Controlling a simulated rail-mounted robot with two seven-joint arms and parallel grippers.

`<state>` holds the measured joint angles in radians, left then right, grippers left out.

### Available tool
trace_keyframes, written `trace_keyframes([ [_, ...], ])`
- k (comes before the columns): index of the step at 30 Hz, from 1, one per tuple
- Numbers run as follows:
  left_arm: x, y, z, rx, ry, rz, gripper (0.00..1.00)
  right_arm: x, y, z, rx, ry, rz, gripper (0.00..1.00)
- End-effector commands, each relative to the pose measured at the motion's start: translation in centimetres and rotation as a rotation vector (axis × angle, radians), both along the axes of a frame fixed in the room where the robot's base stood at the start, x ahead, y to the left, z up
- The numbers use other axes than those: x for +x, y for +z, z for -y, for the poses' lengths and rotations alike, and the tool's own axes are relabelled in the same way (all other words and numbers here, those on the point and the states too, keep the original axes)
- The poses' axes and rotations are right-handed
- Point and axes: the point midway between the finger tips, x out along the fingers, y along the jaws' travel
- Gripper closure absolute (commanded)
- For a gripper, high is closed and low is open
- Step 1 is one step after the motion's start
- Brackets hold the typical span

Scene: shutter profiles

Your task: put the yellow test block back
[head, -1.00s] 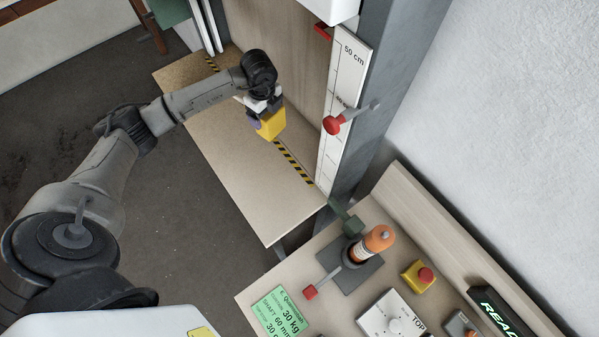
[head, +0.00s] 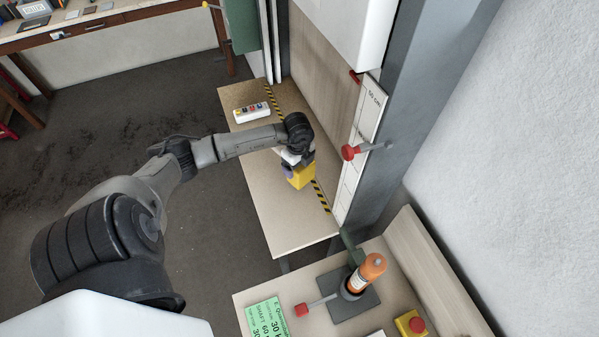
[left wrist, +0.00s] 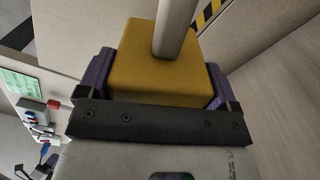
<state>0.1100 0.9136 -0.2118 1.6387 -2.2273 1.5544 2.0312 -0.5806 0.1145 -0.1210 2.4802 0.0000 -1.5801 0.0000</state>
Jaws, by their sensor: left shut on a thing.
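The yellow test block (head: 300,178) is in my left gripper (head: 294,166), over the wooden table with the black-and-yellow hazard strip (head: 320,194). In the left wrist view the yellow block (left wrist: 160,75) sits between the two purple finger pads, and a pale round bar crosses in front of its top. The gripper is shut on the block. In the head view the block is beside the hazard strip; I cannot tell whether it touches the tabletop. My right gripper is not in view.
A grey post with a 50 cm scale (head: 361,150) and a red-knobbed lever (head: 349,152) stands right of the table. A white control box (head: 251,112) lies at the table's far left. A nearer bench holds an orange cylinder (head: 366,272), a green card (head: 266,318) and a red-and-yellow button (head: 411,324).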

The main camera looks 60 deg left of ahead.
Motion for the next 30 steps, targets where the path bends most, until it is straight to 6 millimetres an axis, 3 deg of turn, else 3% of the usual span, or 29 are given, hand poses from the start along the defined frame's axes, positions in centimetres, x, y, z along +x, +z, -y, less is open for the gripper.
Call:
trace_keyframes([
  [5,0.0,-0.8,0.1,-0.002,0.0,0.001,0.45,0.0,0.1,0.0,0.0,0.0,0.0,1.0],
  [14,0.0,-4.0,0.1,-0.001,0.0,-0.001,0.45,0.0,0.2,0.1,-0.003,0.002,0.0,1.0],
  [26,0.0,-4.5,0.0,0.0,-0.001,0.001,0.45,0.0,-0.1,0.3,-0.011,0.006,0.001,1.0],
  [27,0.0,-4.4,0.1,-0.001,-0.001,0.001,0.11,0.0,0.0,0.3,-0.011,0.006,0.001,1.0],
  [30,0.0,-4.4,0.1,-0.001,-0.001,0.001,0.02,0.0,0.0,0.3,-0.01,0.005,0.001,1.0],
])
